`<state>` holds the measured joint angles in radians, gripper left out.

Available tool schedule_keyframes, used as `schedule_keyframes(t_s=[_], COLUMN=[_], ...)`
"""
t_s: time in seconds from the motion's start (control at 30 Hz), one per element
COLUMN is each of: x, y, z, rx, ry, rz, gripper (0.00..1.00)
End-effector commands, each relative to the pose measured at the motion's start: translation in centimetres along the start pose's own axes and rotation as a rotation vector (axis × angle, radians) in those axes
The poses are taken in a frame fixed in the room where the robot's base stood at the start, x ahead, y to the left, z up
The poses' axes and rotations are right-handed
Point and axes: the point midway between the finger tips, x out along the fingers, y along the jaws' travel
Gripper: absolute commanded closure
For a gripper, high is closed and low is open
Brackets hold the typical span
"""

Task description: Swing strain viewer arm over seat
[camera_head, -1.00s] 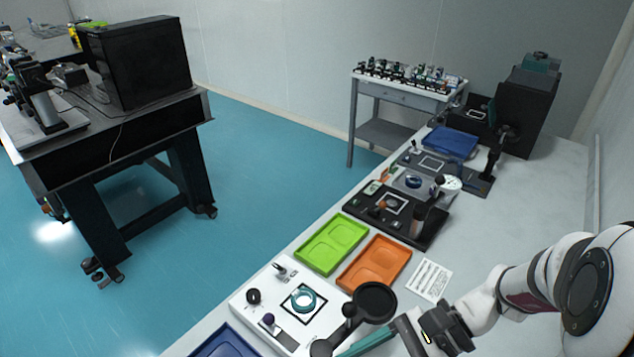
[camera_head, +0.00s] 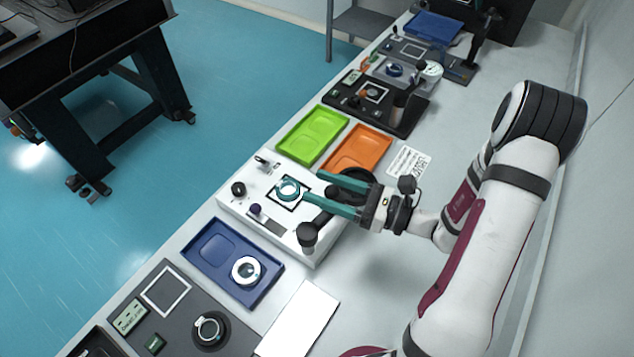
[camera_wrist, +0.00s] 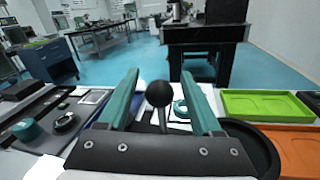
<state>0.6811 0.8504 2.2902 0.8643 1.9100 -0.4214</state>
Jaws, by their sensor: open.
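The strain viewer has a white base (camera_head: 240,197) with a teal ring (camera_head: 289,189) lying in its black-framed seat. Its dark arm runs from a post (camera_head: 308,235) at the near right corner to a round black disc (camera_head: 350,180), beside the seat on its right. My gripper (camera_head: 300,185) hides part of the arm and disc. Its teal fingers are open and reach over the base toward the seat. In the wrist view, a black ball knob (camera_wrist: 159,93) stands between the fingers, with visible gaps on both sides. The disc (camera_wrist: 255,145) lies right of them there.
Green (camera_head: 312,136) and orange (camera_head: 359,148) trays lie just beyond the base. A blue tray (camera_head: 205,247) with a white-rimmed ring (camera_head: 246,270) is on the near side, beside a white pad (camera_head: 300,318). A dark board (camera_head: 190,325) is nearer still. The tabletop at right is mostly clear.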

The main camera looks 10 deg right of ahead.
Motion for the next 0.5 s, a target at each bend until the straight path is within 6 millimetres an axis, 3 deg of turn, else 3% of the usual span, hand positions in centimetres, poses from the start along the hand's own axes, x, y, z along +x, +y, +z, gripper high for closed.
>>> schedule_keyframes(t_s=[0.13, 0.4, 0.5], x=[1.34, 1.58, 1.57], y=[0.05, 0.01, 0.02], z=[0.0, 0.01, 0.01], rx=[0.0, 0.0, 0.0], ry=[0.0, 0.0, 0.0], rz=[0.002, 0.0, 0.0], gripper=[0.34, 0.34, 0.48])
